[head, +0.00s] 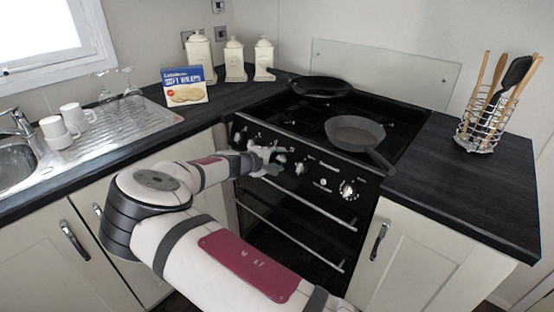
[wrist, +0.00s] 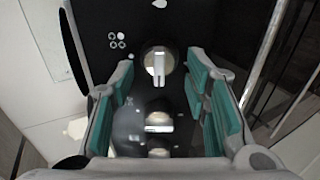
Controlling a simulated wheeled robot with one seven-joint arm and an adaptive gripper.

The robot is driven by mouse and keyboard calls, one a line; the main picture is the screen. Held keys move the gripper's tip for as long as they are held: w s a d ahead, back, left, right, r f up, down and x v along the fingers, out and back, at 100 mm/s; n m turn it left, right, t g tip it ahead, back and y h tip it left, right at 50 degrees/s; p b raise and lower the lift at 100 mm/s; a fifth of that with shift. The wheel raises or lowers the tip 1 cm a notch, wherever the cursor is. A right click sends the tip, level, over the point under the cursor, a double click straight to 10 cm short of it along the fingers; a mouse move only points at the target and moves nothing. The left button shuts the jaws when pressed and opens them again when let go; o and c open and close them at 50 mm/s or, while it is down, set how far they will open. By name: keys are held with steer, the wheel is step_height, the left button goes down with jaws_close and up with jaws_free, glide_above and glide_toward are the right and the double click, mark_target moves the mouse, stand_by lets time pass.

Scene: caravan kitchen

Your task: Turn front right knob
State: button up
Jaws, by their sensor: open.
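The black stove's control panel (head: 314,176) carries a row of silver knobs. At its right end is a large dial knob (head: 347,190); another knob (head: 299,168) shows just right of my gripper (head: 272,161). My gripper is in front of the left-middle of the panel and hides part of the row. In the wrist view, my gripper (wrist: 158,88) is open, with teal pads on both sides. One round knob (wrist: 159,61) with a pale upright bar lies ahead, between the fingers and apart from them. I cannot tell which burner it serves.
A frying pan (head: 355,133) sits on the front right of the hob, its handle toward the right edge. Another dark pan (head: 320,86) is behind. Oven handles (head: 290,241) run below the panel. A utensil rack (head: 478,132) stands on the right counter.

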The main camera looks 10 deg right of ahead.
steer(key=v, duration=1.2)
steer(key=s+d+r+m+g+y+p, duration=0.1)
steer(key=s+d+r+m+g+y, duration=0.2)
steer(key=s+d, duration=0.3)
steer(key=s+d+r+m+g+y+p, duration=0.1)
steer(key=s+d+r+m+g+y, duration=0.15)
steer(key=s+d, duration=0.45)
steer(key=s+a+r+y+p, duration=0.1)
steer(key=s+r, duration=0.5)
steer(key=s, duration=0.5)
steer(key=s+a+r+m+t+y+p, duration=0.1)
steer(key=s+r+y, duration=0.1)
steer(key=s+r, duration=0.5)
steer(key=s+a+r+m+y+p, duration=0.1)
steer(key=s+r, duration=0.5)
steer(key=s, duration=0.9)
steer(key=shift+s+a+r+y+p, duration=0.35)
steer(key=shift+s+r+p, duration=0.05)
steer(key=shift+p, duration=0.15)
